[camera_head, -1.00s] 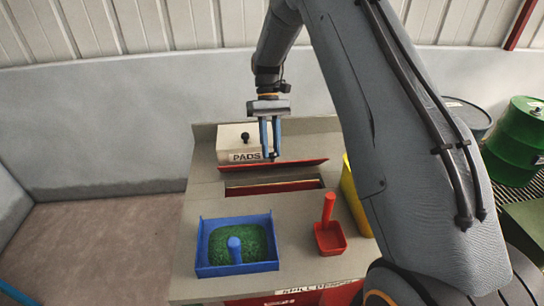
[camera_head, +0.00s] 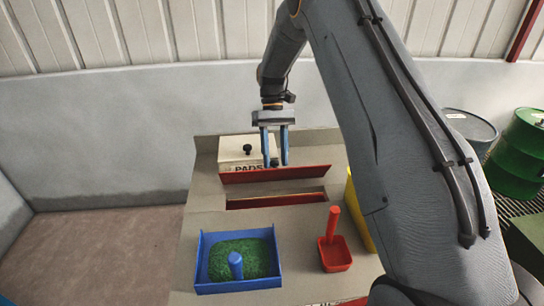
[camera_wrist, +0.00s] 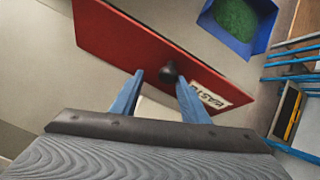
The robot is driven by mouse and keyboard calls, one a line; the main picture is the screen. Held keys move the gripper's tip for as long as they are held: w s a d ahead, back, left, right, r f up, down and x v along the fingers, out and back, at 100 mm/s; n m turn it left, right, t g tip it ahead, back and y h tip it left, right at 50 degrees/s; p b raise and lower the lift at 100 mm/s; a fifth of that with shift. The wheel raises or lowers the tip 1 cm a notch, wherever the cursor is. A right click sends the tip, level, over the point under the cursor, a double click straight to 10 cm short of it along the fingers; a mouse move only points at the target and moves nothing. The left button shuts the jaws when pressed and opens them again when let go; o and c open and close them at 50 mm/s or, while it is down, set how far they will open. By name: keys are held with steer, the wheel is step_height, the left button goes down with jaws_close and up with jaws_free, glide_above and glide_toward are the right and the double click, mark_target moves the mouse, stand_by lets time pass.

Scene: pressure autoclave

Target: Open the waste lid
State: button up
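The waste lid (camera_head: 290,174) is a red panel, raised at the back of the dark slot (camera_head: 275,200) in the grey-beige counter. In the wrist view the lid (camera_wrist: 130,42) shows a white label, partly hidden by a finger, and a dark round knob (camera_wrist: 168,72). My gripper (camera_head: 277,163) is just behind the lid, its two blue fingers apart. In the wrist view the gripper (camera_wrist: 160,77) has its fingertips either side of the knob, which is closer to the right finger. I see no firm grip on it.
A blue tray (camera_head: 205,262) of green granules with a blue-handled tool and a red scoop (camera_head: 334,255) are in front. A yellow container (camera_head: 357,205) is at the counter's right side.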

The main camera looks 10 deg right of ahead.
steer(key=shift+o, duration=0.3)
steer(key=shift+a+r, duration=0.1)
steer(key=shift+a, duration=0.1)
steer(key=b+v, duration=0.2)
steer(key=v, duration=0.4)
steer(key=shift+w+r, duration=0.4)
steer(key=shift+r, duration=0.35)
